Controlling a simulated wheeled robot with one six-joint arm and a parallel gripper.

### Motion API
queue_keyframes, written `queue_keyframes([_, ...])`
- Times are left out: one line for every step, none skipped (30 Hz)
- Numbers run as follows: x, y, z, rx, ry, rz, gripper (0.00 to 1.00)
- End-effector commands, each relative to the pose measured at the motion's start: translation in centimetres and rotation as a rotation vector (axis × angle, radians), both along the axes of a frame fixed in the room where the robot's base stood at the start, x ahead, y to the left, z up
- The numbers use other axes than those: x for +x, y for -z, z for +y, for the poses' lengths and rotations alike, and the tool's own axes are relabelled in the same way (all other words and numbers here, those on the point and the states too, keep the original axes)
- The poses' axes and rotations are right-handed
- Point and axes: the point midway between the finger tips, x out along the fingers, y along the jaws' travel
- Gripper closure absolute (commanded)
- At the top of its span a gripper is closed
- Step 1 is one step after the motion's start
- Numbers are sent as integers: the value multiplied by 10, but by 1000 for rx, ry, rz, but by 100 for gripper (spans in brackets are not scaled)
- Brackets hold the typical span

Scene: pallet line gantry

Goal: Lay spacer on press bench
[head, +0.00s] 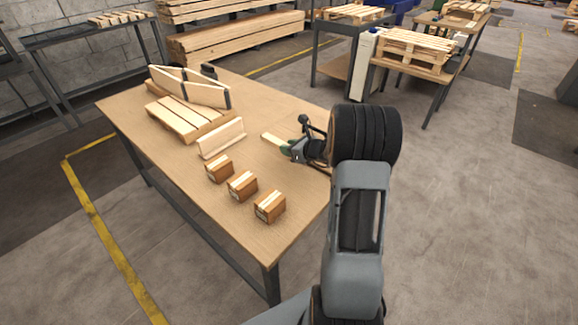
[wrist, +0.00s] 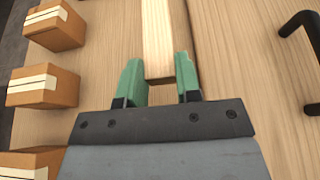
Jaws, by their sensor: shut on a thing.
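The spacer (wrist: 157,38) is a pale, narrow wooden bar. In the wrist view its near end lies between the two green fingers of my gripper (wrist: 160,84), which is shut on it. In the head view the spacer (head: 270,139) sticks out to the left from my gripper (head: 287,149), over the right part of a wood-topped bench (head: 270,95). I cannot tell whether the bar touches the top or hangs just above it. No label shows which bench is the press bench.
Three small brown blocks with pale strips (head: 242,186) stand along the bench's front. A wooden ledge piece (head: 221,139), a small pallet (head: 188,121) and a braced wooden frame (head: 192,88) stand further left. A black handle (wrist: 302,35) shows at right in the wrist view.

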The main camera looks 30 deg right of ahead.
Motion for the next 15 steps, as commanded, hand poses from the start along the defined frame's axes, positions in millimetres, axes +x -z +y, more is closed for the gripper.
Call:
queue_keyframes([-4, 6, 2, 1, 0, 0, 92])
queue_keyframes([-5, 8, 3, 0, 0, 0, 92])
queue_keyframes([-7, 10, 4, 0, 0, -1, 92])
queue_keyframes([-8, 11, 5, 0, 0, -1, 92])
queue_keyframes([-9, 12, 5, 0, 0, -2, 92])
queue_keyframes([-9, 13, 6, 0, 0, -2, 92])
queue_keyframes([-10, 14, 6, 1, 0, -2, 92])
queue_keyframes([-11, 15, 6, 1, 0, -2, 92])
queue_keyframes([-13, 18, 8, 2, -1, 0, 92])
queue_keyframes([-15, 21, 9, 1, -1, -1, 92])
queue_keyframes([-17, 25, 10, 1, -1, 0, 92])
queue_keyframes([-18, 31, 11, 2, 1, 1, 92])
queue_keyframes([-18, 36, 10, 1, 0, 0, 92])
queue_keyframes([-17, 40, 10, 1, 0, 0, 92])
queue_keyframes([-17, 45, 10, 0, 0, 1, 92])
